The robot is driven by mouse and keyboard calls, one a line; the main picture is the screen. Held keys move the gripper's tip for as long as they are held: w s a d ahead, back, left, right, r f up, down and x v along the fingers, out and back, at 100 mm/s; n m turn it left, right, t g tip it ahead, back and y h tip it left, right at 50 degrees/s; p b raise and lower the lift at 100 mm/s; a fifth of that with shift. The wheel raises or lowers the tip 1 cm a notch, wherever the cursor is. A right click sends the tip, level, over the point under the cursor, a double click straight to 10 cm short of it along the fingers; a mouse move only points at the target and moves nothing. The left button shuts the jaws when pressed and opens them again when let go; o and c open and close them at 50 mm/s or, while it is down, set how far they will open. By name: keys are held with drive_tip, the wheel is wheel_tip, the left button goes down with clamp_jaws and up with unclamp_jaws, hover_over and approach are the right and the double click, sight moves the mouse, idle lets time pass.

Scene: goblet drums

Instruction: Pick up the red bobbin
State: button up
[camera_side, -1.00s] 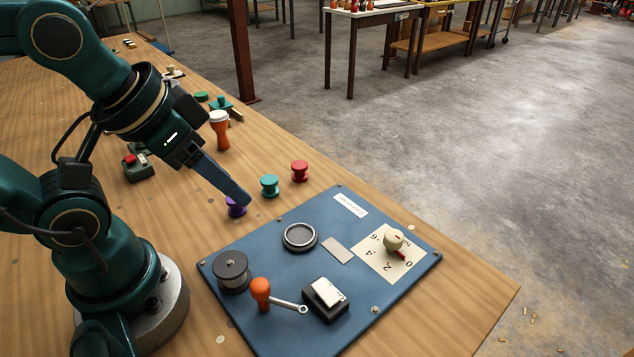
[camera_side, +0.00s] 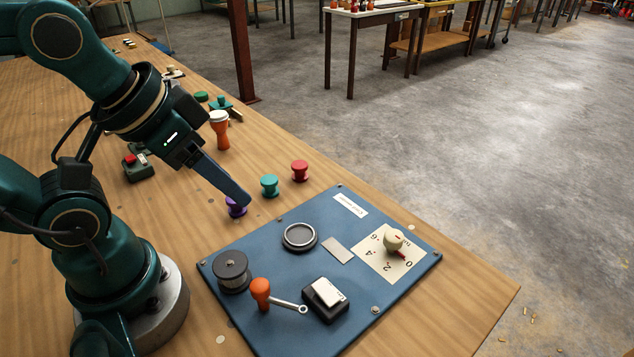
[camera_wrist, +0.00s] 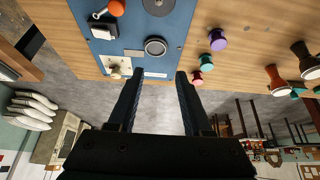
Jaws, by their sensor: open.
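The red bobbin (camera_side: 299,171) stands upright on the wooden bench, near its right edge. It also shows in the wrist view as a pinkish-red spool (camera_wrist: 197,78), just right of the right finger's tip. A teal bobbin (camera_side: 269,186) stands beside it, and a purple bobbin (camera_side: 236,207) stands further left, partly hidden behind my gripper. My gripper (camera_side: 240,199) is above the bench near the purple bobbin, pointing down and right, apart from the red bobbin. In the wrist view its two fingers (camera_wrist: 159,75) are spread with nothing between them.
A blue board (camera_side: 270,243) with a dark spool (camera_side: 232,271), an orange-knobbed crank (camera_side: 261,292), a black ring (camera_side: 299,237) and a dial (camera_side: 393,240) lies in front. An orange goblet drum (camera_side: 220,131) stands behind the bobbins. Bare bench surrounds the red bobbin.

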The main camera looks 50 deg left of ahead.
drive_tip(key=shift+o, duration=0.3)
drive_tip(key=o, duration=0.4)
